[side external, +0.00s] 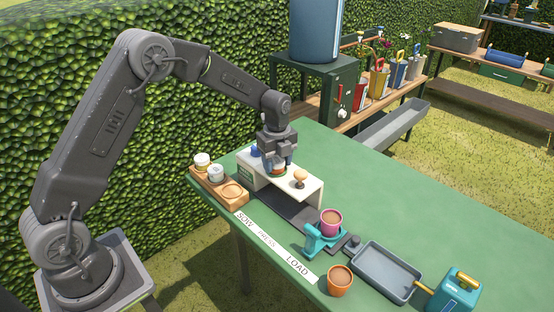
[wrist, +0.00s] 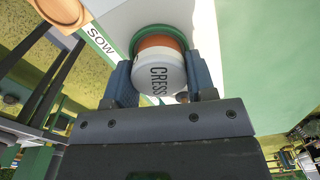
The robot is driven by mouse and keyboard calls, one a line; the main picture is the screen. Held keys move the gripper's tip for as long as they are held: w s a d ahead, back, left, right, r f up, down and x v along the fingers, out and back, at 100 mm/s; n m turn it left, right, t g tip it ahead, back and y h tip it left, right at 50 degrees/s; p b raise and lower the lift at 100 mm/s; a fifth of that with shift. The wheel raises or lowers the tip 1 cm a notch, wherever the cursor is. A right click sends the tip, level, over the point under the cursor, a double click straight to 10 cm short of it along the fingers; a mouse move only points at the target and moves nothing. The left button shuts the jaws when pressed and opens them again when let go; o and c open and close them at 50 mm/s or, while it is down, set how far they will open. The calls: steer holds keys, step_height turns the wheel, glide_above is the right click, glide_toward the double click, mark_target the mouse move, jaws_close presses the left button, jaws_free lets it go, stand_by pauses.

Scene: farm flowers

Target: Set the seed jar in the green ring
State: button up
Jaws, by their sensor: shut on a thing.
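My gripper (side external: 278,162) is over the white bench stand (side external: 258,182), shut on a seed jar. In the wrist view the jar (wrist: 165,72) is white with an orange end and the label CRESS, held between the two fingers of my gripper (wrist: 160,75). The green ring (wrist: 133,42) shows around the jar's orange far end. The jar appears lined up with the ring; I cannot tell whether it rests on the stand. The ring is mostly hidden by the jar.
A wooden knob (side external: 300,177) stands right of my gripper. A pink pot (side external: 331,222), orange pot (side external: 340,281) and grey tray (side external: 414,261) are nearer the front.

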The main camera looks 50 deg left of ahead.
mark_target(277, 159)
steer(key=o, duration=0.6)
steer(key=shift+r, duration=5.5)
